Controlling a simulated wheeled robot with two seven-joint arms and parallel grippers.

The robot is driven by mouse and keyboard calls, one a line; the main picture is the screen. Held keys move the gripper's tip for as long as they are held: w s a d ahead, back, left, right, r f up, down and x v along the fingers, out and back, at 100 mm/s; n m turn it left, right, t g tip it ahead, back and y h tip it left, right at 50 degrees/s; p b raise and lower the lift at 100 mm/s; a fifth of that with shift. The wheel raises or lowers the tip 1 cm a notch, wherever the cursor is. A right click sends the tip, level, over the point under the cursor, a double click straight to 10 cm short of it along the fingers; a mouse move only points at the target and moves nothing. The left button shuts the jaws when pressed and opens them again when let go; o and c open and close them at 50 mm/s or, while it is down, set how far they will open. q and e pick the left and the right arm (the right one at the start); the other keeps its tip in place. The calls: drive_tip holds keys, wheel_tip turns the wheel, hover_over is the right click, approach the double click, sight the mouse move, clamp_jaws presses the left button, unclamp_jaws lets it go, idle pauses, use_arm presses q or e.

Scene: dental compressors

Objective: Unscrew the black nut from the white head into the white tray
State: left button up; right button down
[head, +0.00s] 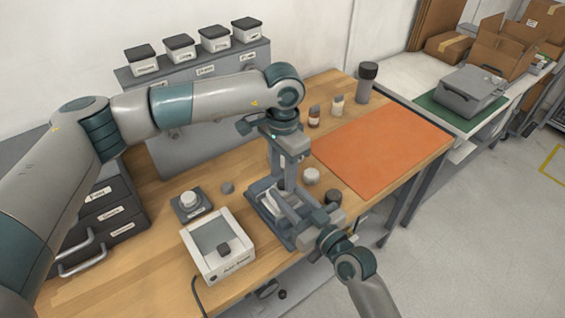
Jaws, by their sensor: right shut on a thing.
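The white tray (239,268) sits near the table's front edge, with a small dark nut-like piece (224,249) inside it. My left gripper (282,180) points down over a grey-teal fixture (290,243) right of the tray; its arm partly covers the view, and I cannot tell its opening. My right gripper (288,212) reaches in from the lower right, low over the fixture. It is shut on a pale part, apparently the white head (270,201), mostly hidden between the grippers. Whether a black nut is on that head cannot be seen.
A white knob on a dark base (188,201) and a grey knob (227,187) stand behind the tray. A white cylinder (311,176) and dark cylinder (333,197) stand right of the grippers. The orange mat (380,150) is clear.

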use_arm(q)
drive_tip(key=shift+f, duration=0.7)
drive_tip(key=shift+c, duration=0.4)
clamp_jaws()
drive_tip(key=n, duration=0.3)
drive_tip(key=shift+o, duration=0.6)
unclamp_jaws()
